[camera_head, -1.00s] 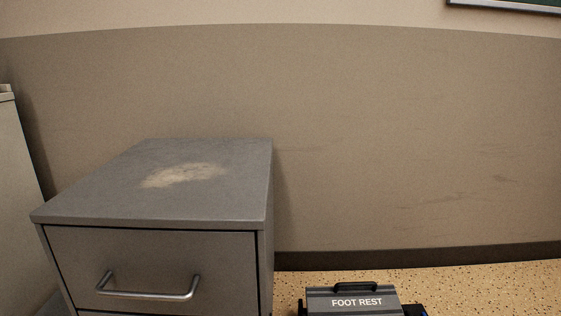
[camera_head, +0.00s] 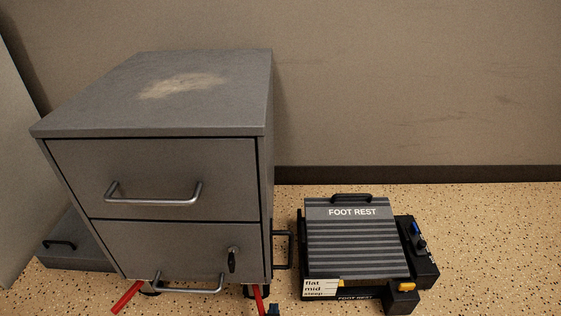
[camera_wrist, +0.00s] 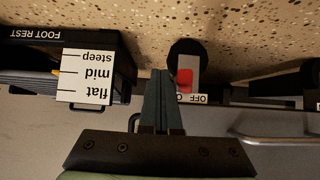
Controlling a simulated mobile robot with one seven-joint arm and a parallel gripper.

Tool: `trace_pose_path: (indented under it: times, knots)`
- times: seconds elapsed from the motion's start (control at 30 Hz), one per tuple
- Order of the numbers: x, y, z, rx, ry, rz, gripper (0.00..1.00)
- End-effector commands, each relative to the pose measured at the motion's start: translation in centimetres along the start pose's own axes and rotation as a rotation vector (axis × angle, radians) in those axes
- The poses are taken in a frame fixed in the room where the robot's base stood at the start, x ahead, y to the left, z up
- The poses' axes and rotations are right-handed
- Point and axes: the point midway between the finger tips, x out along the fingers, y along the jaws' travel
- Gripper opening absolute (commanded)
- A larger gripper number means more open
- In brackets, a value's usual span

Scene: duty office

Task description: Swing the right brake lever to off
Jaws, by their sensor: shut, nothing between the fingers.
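The right brake lever (camera_head: 259,299) is red and sits at the cabinet's front right foot, by a dark caster. In the wrist view, which is upside down, its red end (camera_wrist: 185,79) shows against the caster (camera_wrist: 187,52). A white label (camera_wrist: 198,98) reading OFF lies beside it, partly hidden by my fingers. My gripper (camera_wrist: 165,76) is shut and empty, its tips just left of the red end there; I cannot tell if they touch. A dark tip of it (camera_head: 273,310) shows beside the lever in the head view. Another red lever (camera_head: 127,298) is at the left foot.
The grey cabinet (camera_head: 150,236) has bar handles and a key in its lower drawer. A foot rest (camera_head: 350,245) with a flat/mid/steep label (camera_wrist: 85,76) stands close on the right. Speckled floor (camera_head: 490,250) is clear farther right.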

Motion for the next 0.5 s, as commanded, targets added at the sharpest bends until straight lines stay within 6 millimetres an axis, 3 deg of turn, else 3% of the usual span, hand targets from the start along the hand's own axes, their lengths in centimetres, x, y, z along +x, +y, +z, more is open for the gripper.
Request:
trace_pose_path:
  times: [0.5]
  knots:
    - [0.0,-2.2,0.0,-0.001,0.001,-0.003,0.00]
